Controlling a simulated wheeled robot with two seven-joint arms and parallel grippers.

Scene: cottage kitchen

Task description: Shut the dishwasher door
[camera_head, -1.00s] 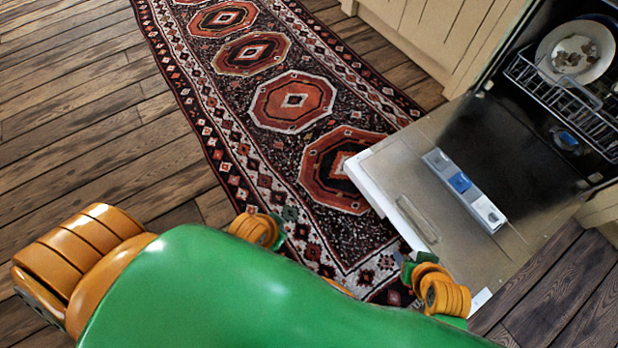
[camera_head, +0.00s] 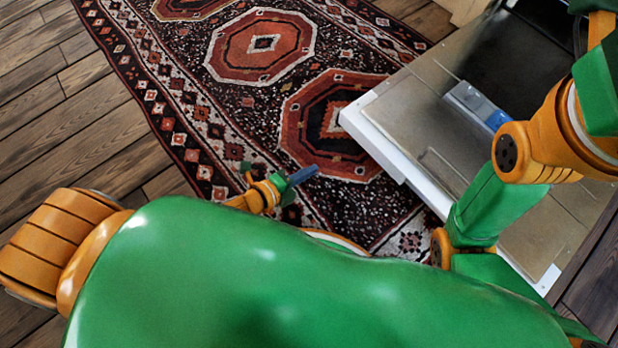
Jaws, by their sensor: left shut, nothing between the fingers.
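The dishwasher door (camera_head: 405,108) is folded down open on the right of the head view. Its inner face is up, with the grey and blue detergent dispenser (camera_head: 470,101) on it. The dishwasher's inside is mostly out of frame. My left gripper (camera_head: 304,175) is shut and empty over the rug, left of the door's free edge and apart from it in the picture. My right arm reaches up across the right part of the door and hides some of it. My right gripper does not show.
A dark patterned rug (camera_head: 225,125) lies on the wooden floor beside the door's free edge. Open wooden floor (camera_head: 75,130) is at the left. A bit of cream cabinet (camera_head: 463,8) shows at the top.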

